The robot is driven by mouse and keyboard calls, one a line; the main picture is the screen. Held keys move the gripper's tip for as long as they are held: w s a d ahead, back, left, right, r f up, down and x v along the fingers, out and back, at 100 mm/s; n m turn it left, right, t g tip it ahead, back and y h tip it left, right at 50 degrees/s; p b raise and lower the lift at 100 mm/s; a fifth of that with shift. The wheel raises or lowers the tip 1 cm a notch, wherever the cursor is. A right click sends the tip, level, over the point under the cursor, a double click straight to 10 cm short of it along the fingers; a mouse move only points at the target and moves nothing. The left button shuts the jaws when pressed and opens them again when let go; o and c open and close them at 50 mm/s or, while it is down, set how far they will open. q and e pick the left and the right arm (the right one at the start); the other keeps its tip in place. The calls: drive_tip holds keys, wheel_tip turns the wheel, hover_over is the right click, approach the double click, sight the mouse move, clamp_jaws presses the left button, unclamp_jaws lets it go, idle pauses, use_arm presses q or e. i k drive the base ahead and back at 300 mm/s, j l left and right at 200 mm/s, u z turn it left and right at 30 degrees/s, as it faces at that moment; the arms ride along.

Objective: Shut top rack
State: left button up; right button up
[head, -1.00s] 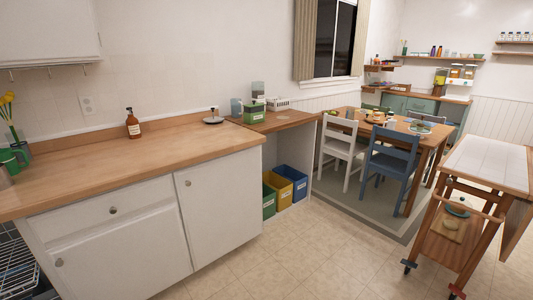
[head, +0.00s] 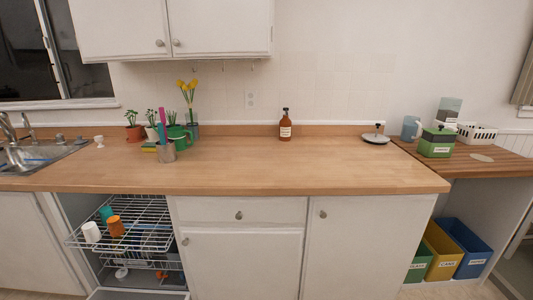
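The top rack (head: 150,237) is a wire rack in the dishwasher opening under the counter, at the lower left of the head view. It is pulled out, with its front end sticking out to the left and forward past the cabinet fronts. A white cup (head: 91,232), an orange cup (head: 115,227) and a teal cup (head: 105,213) sit on its left part. A lower rack (head: 170,262) with dishes shows beneath it, partly hidden. Neither of my grippers is in view.
The wooden counter (head: 250,175) runs above, with a sink (head: 35,158) at left and potted plants, a utensil holder (head: 166,152) and a brown bottle (head: 285,125) on it. An open dishwasher door (head: 135,295) shows at the bottom edge. Bins (head: 440,255) stand at right.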

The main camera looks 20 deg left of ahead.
sight(135, 223)
drive_tip(key=i+u, duration=0.2)
drive_tip(key=i, duration=0.3)
drive_tip(key=i+u, duration=0.2)
drive_tip(key=i, duration=0.35)
drive_tip(key=i+l+u, duration=0.2)
drive_tip(key=i, duration=0.3)
drive_tip(key=u, duration=0.45)
drive_tip(key=i+u, duration=0.1)
drive_tip(key=u, duration=0.35)
drive_tip(key=l+u, duration=0.1)
drive_tip(key=u, duration=0.35)
drive_tip(key=l+u, duration=0.1)
drive_tip(key=u, duration=0.8)
drive_tip(key=l+u, duration=0.15)
drive_tip(key=u, duration=0.3)
drive_tip(key=l+u, duration=0.1)
drive_tip(key=u, duration=0.35)
drive_tip(key=i, duration=0.05)
